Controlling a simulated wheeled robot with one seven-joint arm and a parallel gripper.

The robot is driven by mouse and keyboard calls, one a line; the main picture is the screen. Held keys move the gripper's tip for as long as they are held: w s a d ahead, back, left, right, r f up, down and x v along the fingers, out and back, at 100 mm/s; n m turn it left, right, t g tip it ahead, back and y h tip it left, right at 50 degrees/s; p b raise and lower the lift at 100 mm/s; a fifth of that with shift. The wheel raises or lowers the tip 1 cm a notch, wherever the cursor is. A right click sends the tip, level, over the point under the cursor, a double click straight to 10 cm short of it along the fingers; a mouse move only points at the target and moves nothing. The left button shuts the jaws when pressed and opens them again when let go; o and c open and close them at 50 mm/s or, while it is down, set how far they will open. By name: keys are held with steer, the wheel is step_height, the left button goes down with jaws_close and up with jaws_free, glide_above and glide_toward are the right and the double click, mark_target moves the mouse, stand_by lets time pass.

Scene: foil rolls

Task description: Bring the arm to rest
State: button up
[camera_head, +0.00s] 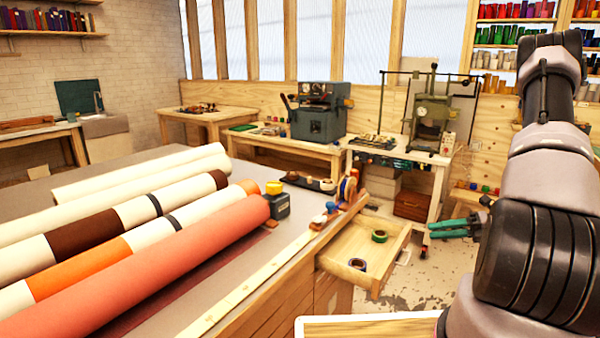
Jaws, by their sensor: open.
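My arm (535,215) rises along the right side of the view, dark grey and light grey, bent at the top. My gripper (431,229) shows beyond the arm's left edge, with two green fingers pointing left. The fingers are apart with nothing between them. It is to the right of the open drawer (398,262) and appears clear of it. The wrist behind the fingers is partly hidden by the arm.
A large table (215,290) at left bears several long foil rolls (170,262). Its open drawer holds a green tape roll (379,236) and a dark one (357,265). Benches with machines (320,112) stand behind. Floor (440,270) shows between drawer and arm.

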steer(key=s+a+r+n+g+h, duration=0.25)
steer(key=a+r+n, duration=0.25)
steer(key=r+n, duration=0.4)
steer(key=s+a+r+n+g+h, duration=0.25)
steer(key=a+r+n, duration=0.45)
steer(key=r, duration=0.4)
steer(key=s+a+r+n+t+h, duration=0.1)
steer(key=s+r+n+t+h, duration=0.2)
steer(key=r+n, duration=0.4)
steer(key=s+a+r+n+t+h, duration=0.2)
steer(key=s+r+n+t+h, duration=0.1)
steer(key=s+r+n, duration=0.3)
step_height(320, 180, up, 2)
steer(key=n+t, duration=0.1)
steer(key=n, duration=0.1)
steer(key=shift+s+n, duration=0.2)
steer(key=shift+n, duration=0.1)
